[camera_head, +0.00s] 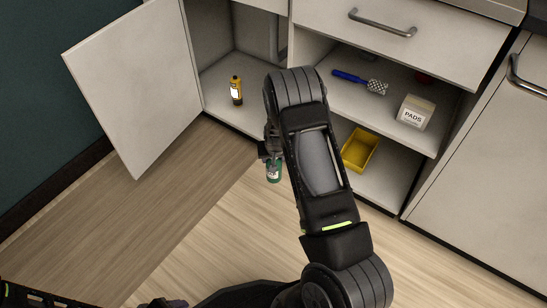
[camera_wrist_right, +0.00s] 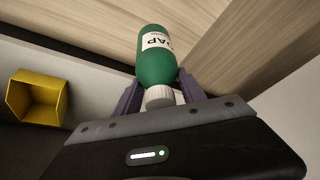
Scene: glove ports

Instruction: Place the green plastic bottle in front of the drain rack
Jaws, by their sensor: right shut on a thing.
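The green plastic bottle (camera_head: 273,173), with a white label reading SOAP, hangs below my right gripper (camera_head: 270,153) in the head view, in front of the open cabinet. In the right wrist view the bottle (camera_wrist_right: 154,55) sits between the two purple fingers of the right gripper (camera_wrist_right: 160,88), its white cap toward the wrist. The right gripper is shut on it. My right forearm covers part of the cabinet. A dark, purplish piece, apparently my left gripper (camera_head: 165,302), shows at the bottom edge, mostly cut off. I cannot make out a drain rack.
A yellow-brown bottle (camera_head: 236,90) stands in the left compartment behind an open white door (camera_head: 135,85). The right shelf holds a blue-handled brush (camera_head: 358,81) and a PADS box (camera_head: 414,113). A yellow bin (camera_head: 360,149) sits below. The wooden floor at left is clear.

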